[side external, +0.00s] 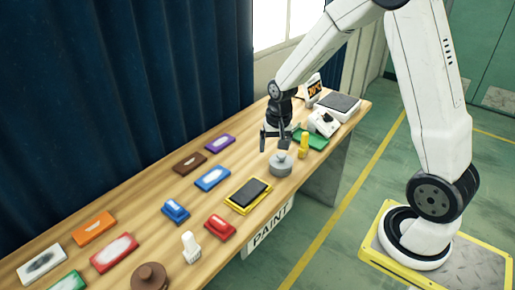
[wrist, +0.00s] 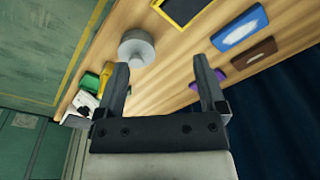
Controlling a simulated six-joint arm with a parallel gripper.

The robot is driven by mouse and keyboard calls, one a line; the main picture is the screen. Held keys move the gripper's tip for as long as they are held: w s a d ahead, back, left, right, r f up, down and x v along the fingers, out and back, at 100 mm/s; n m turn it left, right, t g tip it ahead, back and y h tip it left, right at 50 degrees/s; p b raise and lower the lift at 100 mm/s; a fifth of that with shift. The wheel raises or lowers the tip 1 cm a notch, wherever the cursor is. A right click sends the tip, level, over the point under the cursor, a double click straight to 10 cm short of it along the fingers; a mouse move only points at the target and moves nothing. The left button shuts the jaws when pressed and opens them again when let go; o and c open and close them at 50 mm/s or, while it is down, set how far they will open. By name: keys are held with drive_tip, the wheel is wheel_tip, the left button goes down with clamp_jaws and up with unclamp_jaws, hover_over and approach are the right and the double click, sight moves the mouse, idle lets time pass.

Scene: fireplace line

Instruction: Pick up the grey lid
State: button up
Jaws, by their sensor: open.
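The grey lid (side external: 281,163) is a round disc with a small knob on top, lying on the wooden table near its front edge. It also shows in the wrist view (wrist: 136,48), ahead of the left fingertip and to the left of the gap between the fingers. My gripper (side external: 275,143) is open and empty above the table, just behind and above the lid, apart from it. In the wrist view both fingers (wrist: 161,76) are spread with bare wood between them.
A yellow bottle (side external: 304,145), a green tray (side external: 318,141) and a white device (side external: 324,123) stand right of the lid. A yellow-framed black pad (side external: 249,194) lies left. Blue (side external: 212,179), brown (side external: 189,163) and purple (side external: 220,143) blocks lie behind. A dark curtain (side external: 120,90) hangs along the table's back.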

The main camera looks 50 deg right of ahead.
sight(282, 154)
drive_tip(key=w+d+f+m, duration=0.1)
drive_tip(key=d+f+m, duration=0.1)
drive_tip(key=d, duration=0.2)
drive_tip(key=w+d+f+m, duration=0.2)
drive_tip(key=d, duration=0.1)
drive_tip(key=w+d+f+m+g, duration=0.1)
drive_tip(key=d+f+m, duration=0.1)
drive_tip(key=d+m, duration=0.1)
drive_tip(key=shift+w+d, duration=0.4)
drive_tip(key=shift+d, duration=0.4)
drive_tip(key=shift+f, duration=1.2)
drive_tip(key=shift+f, duration=0.1)
drive_tip(key=shift+f, duration=2.5)
clamp_jaws()
